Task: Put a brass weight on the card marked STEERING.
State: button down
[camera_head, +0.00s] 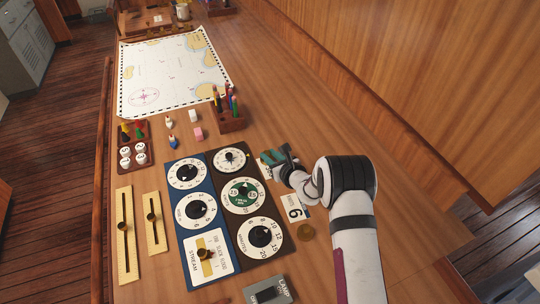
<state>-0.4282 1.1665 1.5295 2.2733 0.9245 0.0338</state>
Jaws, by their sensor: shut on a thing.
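My gripper (270,158) is low over the table, just right of the upper dials. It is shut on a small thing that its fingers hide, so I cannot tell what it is. A round brass-coloured piece (305,231) lies on the table near my forearm, apart from my gripper. A white card with a large 6 (294,210) lies just above that piece; its small lettering is too small to read. I cannot make out the word STEERING on any card. Part of the table near my gripper is hidden by my arm.
Two dial boards, blue (179,216) and brown (279,243), lie left of my arm. A pen rack (231,123) stands beyond my gripper, with a chart (165,75) farther back. A wood-panelled wall (400,80) bounds the right.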

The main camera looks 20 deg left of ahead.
jog(key=shift+f, duration=0.35)
dwell(0.5)
jog(key=c, duration=0.6)
grip_release()
